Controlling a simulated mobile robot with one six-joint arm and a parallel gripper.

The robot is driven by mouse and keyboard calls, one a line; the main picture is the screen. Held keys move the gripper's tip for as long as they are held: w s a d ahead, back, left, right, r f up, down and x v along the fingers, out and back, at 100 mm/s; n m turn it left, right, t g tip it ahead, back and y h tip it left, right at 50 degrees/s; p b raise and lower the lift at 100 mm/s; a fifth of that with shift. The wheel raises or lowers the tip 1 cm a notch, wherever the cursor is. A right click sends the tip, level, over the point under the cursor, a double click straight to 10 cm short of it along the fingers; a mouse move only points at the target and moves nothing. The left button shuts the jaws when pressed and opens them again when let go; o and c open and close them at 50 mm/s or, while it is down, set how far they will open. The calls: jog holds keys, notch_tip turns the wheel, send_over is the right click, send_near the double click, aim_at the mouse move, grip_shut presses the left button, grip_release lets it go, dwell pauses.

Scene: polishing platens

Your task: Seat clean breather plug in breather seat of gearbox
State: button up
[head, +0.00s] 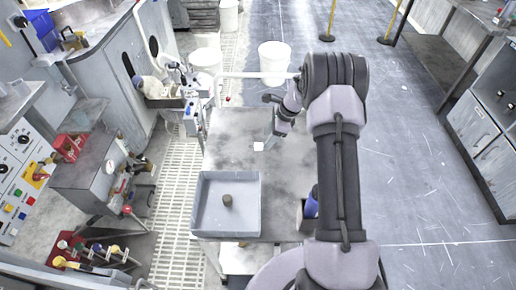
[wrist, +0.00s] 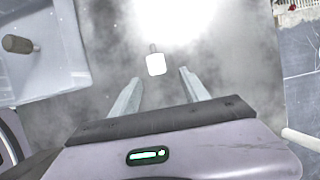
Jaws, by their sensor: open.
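My gripper (wrist: 159,76) is open, its two fingers apart above the grey table. A small white block-like piece (wrist: 155,64) with a short brownish stub lies on the table just beyond the fingertips; nothing is held. The same white piece shows in the head view (head: 258,146), close to my gripper (head: 271,138). I cannot tell which of these is the clean breather plug. I cannot make out the gearbox or its breather seat for certain.
The grey tray (head: 196,206) sits at the table's front left. The table top (head: 235,125) is otherwise mostly bare. A blue-and-white container (head: 310,205) is beside my arm. White buckets (head: 272,60) stand beyond the table. Machines and a control panel (head: 22,170) line the left.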

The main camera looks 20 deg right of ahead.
aim_at(262, 144)
jog(key=x, duration=0.2)
jog(key=b+x, duration=0.1)
jog(key=x, duration=0.1)
jog(key=shift+a+f+b, duration=0.3)
jog(key=shift+a, duration=0.05)
jog(key=shift+r, duration=0.1)
grip_shut()
